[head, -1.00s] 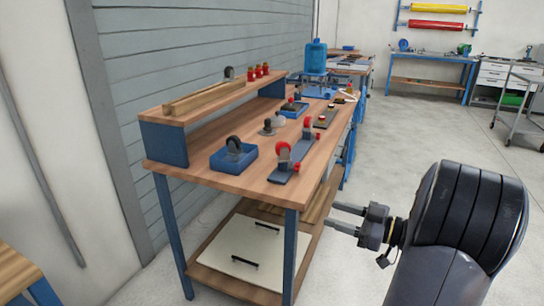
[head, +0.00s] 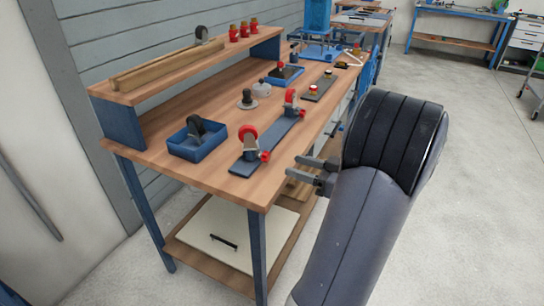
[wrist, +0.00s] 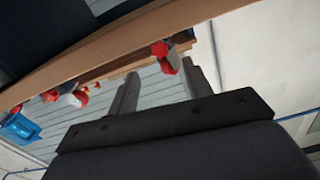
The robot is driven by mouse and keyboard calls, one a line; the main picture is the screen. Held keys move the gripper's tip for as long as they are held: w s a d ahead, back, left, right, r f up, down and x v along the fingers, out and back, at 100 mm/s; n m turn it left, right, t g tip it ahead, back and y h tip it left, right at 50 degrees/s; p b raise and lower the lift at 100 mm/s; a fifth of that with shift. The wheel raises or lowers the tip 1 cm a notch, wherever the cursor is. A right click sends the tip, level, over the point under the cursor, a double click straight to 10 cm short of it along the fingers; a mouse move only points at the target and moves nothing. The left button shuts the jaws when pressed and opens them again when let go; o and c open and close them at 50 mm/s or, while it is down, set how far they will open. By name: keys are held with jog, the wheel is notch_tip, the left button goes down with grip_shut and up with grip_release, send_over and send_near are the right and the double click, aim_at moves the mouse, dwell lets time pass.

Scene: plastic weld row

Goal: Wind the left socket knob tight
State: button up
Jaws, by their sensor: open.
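A dark blue-grey plate (head: 274,142) lies along the bench's front edge in the head view. It bears two upright casters with red wheels, a left one (head: 248,138) and a right one (head: 290,97). A small red knob (head: 265,156) sits low beside the left caster, and another red knob (head: 302,113) beside the right one. My gripper (head: 297,169) is open and empty, off the bench's front edge, to the right of the left knob and apart from it. In the wrist view a red part (wrist: 165,54) shows beyond the open fingers (wrist: 160,75); which one it is I cannot tell.
The wooden bench (head: 205,180) also holds a blue tray (head: 190,148) with a dark caster, a grey caster part (head: 247,101) and a second dark plate (head: 320,86). A raised shelf (head: 240,50) runs along the back. The floor (head: 455,190) to the right is clear.

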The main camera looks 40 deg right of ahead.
aim_at(269, 157)
jog(key=x, duration=0.7)
jog(key=shift+w, duration=0.2)
jog(key=c, duration=1)
jog(key=m+b, duration=0.1)
jog(key=m, duration=0.1)
jog(key=shift+f+m+b, duration=0.1)
jog(key=shift+m+b, duration=0.7)
jog(key=shift+m, duration=1.1)
